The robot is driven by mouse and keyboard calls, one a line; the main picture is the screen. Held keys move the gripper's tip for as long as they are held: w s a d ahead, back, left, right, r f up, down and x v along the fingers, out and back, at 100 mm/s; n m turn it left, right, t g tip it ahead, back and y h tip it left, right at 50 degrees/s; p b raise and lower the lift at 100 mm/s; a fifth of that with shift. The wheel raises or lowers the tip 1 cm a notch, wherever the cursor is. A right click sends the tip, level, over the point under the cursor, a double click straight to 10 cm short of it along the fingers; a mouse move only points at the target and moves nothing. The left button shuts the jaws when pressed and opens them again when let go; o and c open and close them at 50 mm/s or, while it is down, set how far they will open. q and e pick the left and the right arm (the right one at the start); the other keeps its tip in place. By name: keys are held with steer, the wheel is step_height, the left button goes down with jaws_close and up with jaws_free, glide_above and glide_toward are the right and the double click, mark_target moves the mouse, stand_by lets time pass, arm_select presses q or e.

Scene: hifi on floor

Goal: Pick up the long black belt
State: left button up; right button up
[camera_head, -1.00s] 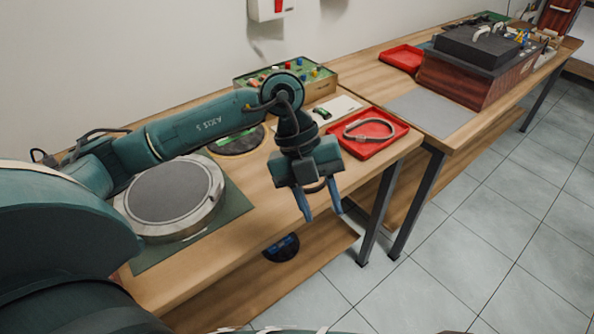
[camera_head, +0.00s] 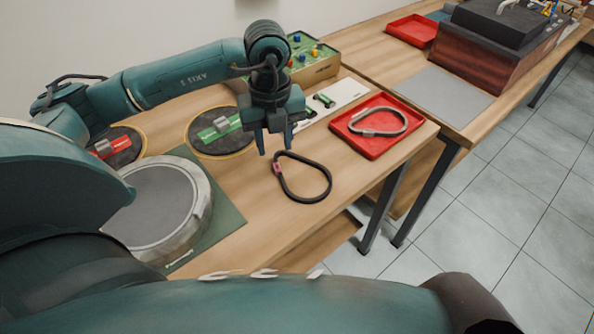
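The black belt (camera_head: 327,187) is a closed loop lying on the wooden table near its front edge, with a small pink piece on its left side. My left gripper (camera_head: 276,148) points down just behind and to the left of the belt. Its two fingers are apart with nothing visible between them. The fingertips appear close to the belt's upper left end, but I cannot tell their height above the table. My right gripper is not in view.
A red tray (camera_head: 352,148) with a grey belt (camera_head: 365,133) lies to the right. A round grey turntable (camera_head: 165,205) on a green mat is at left. Black discs (camera_head: 220,149) with yellow rims lie behind. A green-topped box (camera_head: 322,75) stands at the back.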

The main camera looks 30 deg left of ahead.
mark_target(277, 168)
arm_select(q)
steer(key=f, duration=0.7)
steer(key=shift+w+f, duration=0.3)
jaws_close()
